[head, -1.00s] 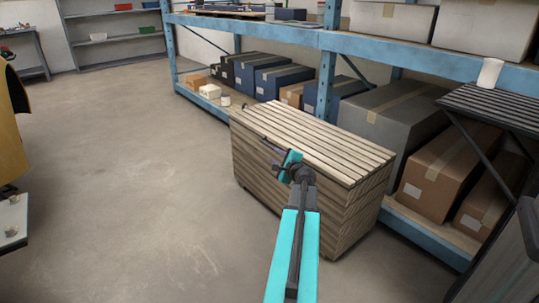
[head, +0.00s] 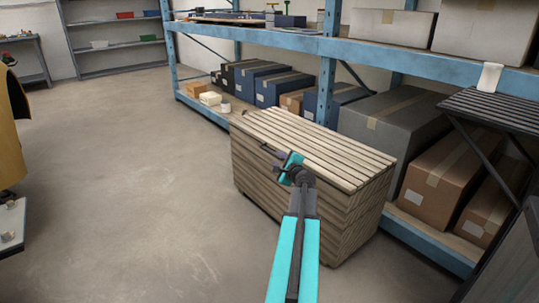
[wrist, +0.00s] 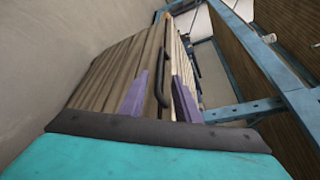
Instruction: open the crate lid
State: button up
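The wooden crate (head: 305,185) stands on the floor in front of the blue rack. Its slatted lid (head: 315,143) lies flat and shut. In the wrist view, a dark bar handle (wrist: 163,70) runs along the crate's slatted side (wrist: 110,75). My gripper (wrist: 160,80) is open, with its two purple fingers apart. The handle shows between the fingers, closer to the right one; I cannot tell if either touches it. In the head view my gripper (head: 276,160) is at the crate's front, near the lid edge, partly hidden by my wrist.
The blue rack (head: 325,85) with several boxes stands close behind the crate. A dark slatted table (head: 495,107) with a white cup (head: 489,76) is at the right. Bare floor (head: 140,150) lies open to the left of the crate.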

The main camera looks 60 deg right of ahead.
aim_at(271, 153)
jog(key=shift+b+x, duration=1.7)
jog(key=shift+x, duration=3.9)
grip_shut()
